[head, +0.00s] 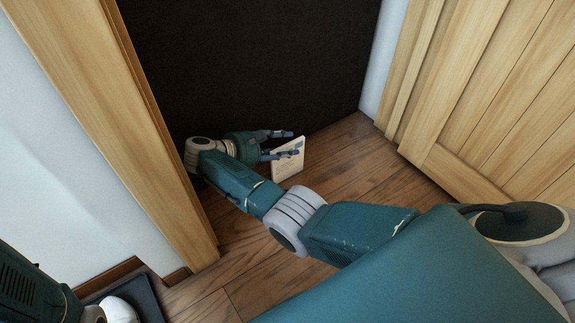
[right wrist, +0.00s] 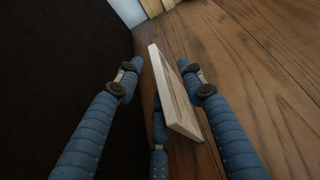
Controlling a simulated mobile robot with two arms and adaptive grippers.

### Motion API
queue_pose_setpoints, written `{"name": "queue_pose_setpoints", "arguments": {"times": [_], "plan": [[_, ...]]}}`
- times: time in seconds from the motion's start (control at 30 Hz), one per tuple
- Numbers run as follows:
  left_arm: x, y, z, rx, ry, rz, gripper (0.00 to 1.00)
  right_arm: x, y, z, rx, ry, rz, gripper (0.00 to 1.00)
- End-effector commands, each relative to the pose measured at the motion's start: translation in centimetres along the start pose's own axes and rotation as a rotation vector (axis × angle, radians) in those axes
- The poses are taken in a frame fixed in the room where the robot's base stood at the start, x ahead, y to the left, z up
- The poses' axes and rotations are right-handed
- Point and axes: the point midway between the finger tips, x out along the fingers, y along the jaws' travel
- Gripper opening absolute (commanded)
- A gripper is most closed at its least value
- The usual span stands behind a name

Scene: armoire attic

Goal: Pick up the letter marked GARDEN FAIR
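A thin pale letter (head: 288,163) stands on edge on the wooden floor in the head view, close to the dark panel. Its marking is too small to read. My right gripper (head: 289,143) is beside it, with its fingers spread around its upper left part. In the right wrist view the letter (right wrist: 174,98) shows nearly edge-on between the blue fingers of the right gripper (right wrist: 160,80). A clear gap lies between it and the left finger. The right finger is close to it; whether they touch I cannot tell. My left gripper is out of view.
The dark panel (head: 260,60) rises right behind the right gripper. A wooden door post (head: 130,120) stands left of my right forearm. A slatted wooden door (head: 490,90) stands at the right. Bare wooden floor (head: 350,165) lies right of the letter.

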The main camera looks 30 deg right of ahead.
Motion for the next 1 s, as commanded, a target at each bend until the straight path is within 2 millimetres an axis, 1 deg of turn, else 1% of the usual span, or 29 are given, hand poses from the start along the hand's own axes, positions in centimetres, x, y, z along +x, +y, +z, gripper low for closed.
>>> {"name": "queue_pose_setpoints", "arguments": {"times": [0.03, 0.17, 0.33, 0.43, 0.53, 0.77, 0.8, 0.87, 0.9, 0.97, 1.0], "plan": [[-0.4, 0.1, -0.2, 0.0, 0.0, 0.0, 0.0, 0.8, 0.0, -0.1, 0.001, -0.003, -0.001, 0.39], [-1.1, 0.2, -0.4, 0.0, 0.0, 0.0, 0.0, 2.2, 0.0, -0.1, 0.002, -0.003, 0.0, 0.39], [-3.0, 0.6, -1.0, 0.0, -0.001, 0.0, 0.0, 4.8, 0.1, -0.2, 0.001, -0.007, -0.001, 0.39], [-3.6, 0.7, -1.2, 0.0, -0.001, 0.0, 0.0, 6.0, 0.2, -0.1, 0.001, -0.003, -0.001, 0.39], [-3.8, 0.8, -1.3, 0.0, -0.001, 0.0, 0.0, 6.7, 0.2, 0.0, 0.001, -0.002, 0.0, 0.39], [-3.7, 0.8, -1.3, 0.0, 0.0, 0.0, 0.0, 6.7, 0.2, 0.2, 0.0, 0.0, 0.001, 0.39], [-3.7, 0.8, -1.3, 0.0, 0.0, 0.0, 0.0, 6.7, 0.2, 0.2, 0.0, 0.0, 0.0, 0.35], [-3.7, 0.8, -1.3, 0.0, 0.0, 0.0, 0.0, 6.7, 0.2, 0.2, -0.001, 0.0, 0.0, 0.23], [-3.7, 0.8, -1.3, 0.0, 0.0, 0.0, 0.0, 6.7, 0.2, 0.2, -0.001, 0.0, 0.0, 0.15], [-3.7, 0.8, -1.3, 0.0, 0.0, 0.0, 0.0, 6.7, 0.2, 0.2, -0.001, 0.0, 0.0, 0.03], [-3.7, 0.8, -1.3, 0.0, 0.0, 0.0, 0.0, 6.7, 0.2, 0.2, -0.001, 0.0, 0.0, 0.0]]}}
